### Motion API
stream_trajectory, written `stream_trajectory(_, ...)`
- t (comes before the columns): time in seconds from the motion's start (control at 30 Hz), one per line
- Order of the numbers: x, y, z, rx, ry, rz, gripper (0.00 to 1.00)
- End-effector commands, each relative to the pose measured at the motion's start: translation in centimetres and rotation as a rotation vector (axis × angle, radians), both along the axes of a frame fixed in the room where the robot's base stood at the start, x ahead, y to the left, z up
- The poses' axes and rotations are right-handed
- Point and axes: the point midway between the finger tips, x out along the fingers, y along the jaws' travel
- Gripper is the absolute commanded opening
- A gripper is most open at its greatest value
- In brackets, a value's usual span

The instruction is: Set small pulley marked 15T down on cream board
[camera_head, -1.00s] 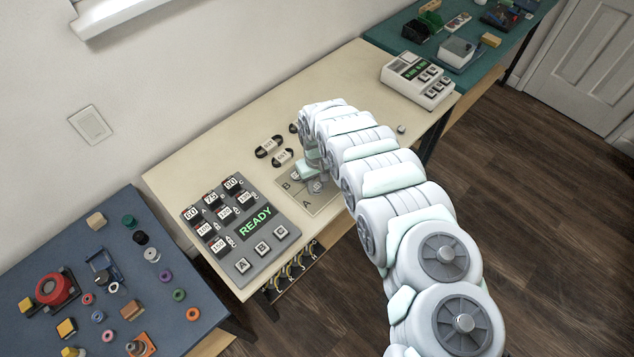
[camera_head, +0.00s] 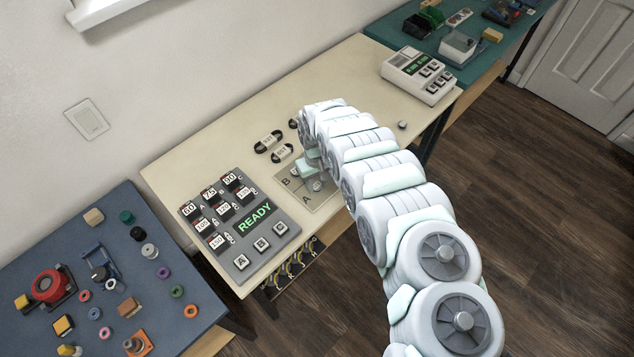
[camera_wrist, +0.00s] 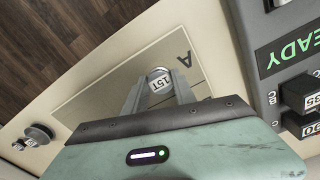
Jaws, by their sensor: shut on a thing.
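The small pulley marked 15T (camera_wrist: 160,81) is between the fingertips of my gripper (camera_wrist: 160,88) in the wrist view, label facing the camera. My gripper is shut on it, over or on the cream board (camera_wrist: 110,75), near the letter A; whether the pulley touches the board I cannot tell. In the head view the board (camera_head: 318,206) lies flat on the cream bench, marked A and B. My gripper (camera_head: 316,182) is over it there, partly hidden by my arm.
A grey panel reading READY (camera_head: 240,222) stands left of the board. A white keypad device (camera_head: 420,75) is at the far right.

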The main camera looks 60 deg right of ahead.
Motion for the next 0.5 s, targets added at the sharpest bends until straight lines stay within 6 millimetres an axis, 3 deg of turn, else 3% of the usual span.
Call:
stream_trajectory(0.37,-0.01,-0.01,-0.61,0.0,0.0,0.0,0.0)
stream_trajectory(0.4,-0.01,-0.03,-0.54,0.0,0.0,0.0,0.35)
stream_trajectory(0.5,-0.02,-0.02,-0.53,0.0,0.0,0.0,0.43)
